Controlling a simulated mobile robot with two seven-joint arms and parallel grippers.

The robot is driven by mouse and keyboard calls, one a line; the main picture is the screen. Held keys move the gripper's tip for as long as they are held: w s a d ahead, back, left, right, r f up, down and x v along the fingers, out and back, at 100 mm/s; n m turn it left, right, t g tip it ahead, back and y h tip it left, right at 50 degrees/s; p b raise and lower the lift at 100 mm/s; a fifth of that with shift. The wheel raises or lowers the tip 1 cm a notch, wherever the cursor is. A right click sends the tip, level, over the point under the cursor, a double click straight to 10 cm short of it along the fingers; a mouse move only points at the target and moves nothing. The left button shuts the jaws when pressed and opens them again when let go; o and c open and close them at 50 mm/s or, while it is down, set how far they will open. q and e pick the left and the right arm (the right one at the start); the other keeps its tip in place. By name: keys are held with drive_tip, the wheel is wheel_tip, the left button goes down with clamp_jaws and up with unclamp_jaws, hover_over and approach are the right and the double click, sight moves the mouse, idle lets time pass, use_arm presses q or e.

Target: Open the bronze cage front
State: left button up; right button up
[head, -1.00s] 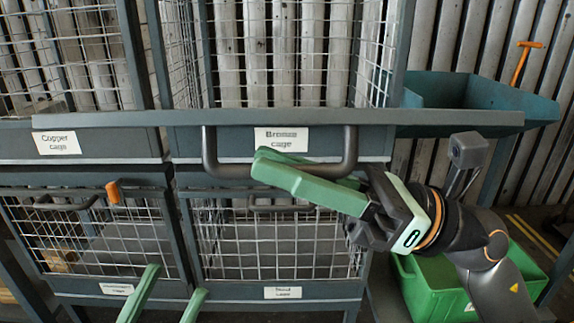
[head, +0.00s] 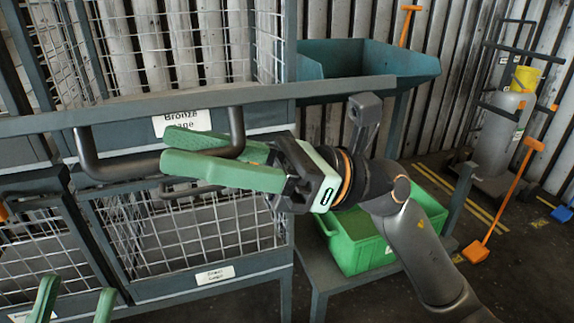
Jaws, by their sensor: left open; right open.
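The bronze cage front carries a white label reading "Bronze cage" (head: 182,122) and a dark U-shaped handle (head: 110,168) below a grey crossbar. The front looks closed. My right gripper (head: 164,148) reaches in from the right, its two green fingers one above the other and apart. They overlap the right part of the handle in the head view. I cannot tell whether they touch it or have the bar between them. My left gripper (head: 77,284) is at the bottom left edge, fingers pointing up and apart, empty, away from the handle.
A lower mesh cage (head: 190,235) with its own white label sits beneath. A green bin (head: 360,250) stands on a low shelf to the right, under my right arm. A teal hopper (head: 370,62) sticks out at the upper right. An orange shovel (head: 476,252) and a gas-cylinder trolley (head: 500,140) stand further right.

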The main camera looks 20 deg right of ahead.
drive_tip(key=v, duration=1)
drive_tip(key=shift+d+b, duration=0.25)
drive_tip(key=shift+b, duration=0.15)
drive_tip(key=shift+f, duration=0.1)
drive_tip(key=w+b+v, duration=0.2)
drive_tip(key=b+v, duration=0.1)
drive_tip(key=v, duration=1.1)
drive_tip(key=shift+w, duration=0.4)
drive_tip(key=shift+d, duration=0.15)
